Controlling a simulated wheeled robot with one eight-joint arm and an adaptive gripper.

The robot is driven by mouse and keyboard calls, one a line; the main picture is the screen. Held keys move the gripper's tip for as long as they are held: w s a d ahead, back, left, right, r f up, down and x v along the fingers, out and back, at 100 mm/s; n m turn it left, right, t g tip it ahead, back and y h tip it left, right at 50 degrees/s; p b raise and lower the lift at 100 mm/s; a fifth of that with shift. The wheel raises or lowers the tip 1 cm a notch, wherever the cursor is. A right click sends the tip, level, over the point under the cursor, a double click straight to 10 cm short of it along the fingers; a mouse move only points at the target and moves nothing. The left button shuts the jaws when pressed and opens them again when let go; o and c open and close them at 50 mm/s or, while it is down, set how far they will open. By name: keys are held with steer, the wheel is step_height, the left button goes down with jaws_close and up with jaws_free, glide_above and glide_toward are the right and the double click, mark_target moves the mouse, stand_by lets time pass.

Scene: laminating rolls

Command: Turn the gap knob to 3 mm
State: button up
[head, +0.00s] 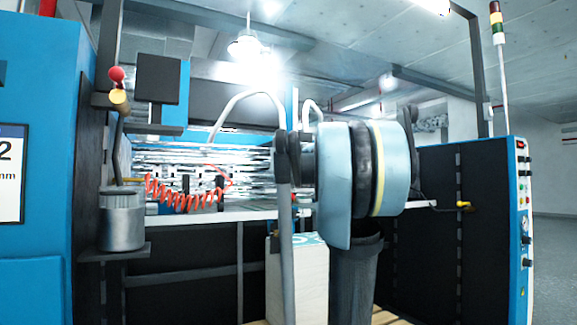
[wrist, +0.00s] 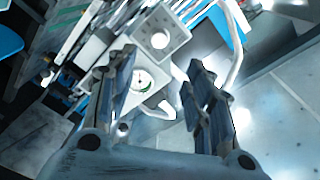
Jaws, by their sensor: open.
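In the wrist view, a pale round knob (wrist: 160,40) sits on a light grey square plate, beyond my fingertips. It looks like the gap knob, but I cannot read any marks on it. A round white dial (wrist: 140,82) with a green arc and dark needle lies just below it, seen between my fingers. My gripper (wrist: 163,62) is open, with nothing between its fingers, and apart from the knob. In the head view, a display (head: 10,165) at the left edge shows a cut-off "2" and "mm". My gripper cannot be made out there.
A red ball-topped lever (head: 116,74) and a grey metal can (head: 121,220) stand at the left. A red coiled hose (head: 185,196) hangs before the shiny rolls. A white box (head: 298,275) stands low in the middle. A blue control panel (head: 522,215) is at the right.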

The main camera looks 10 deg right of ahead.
mark_target(285, 161)
steer(key=shift+h, duration=0.3)
steer(key=x, duration=1.5)
steer(key=shift+w+a, duration=0.1)
steer(key=shift+a, duration=0.15)
steer(key=c, duration=1.1)
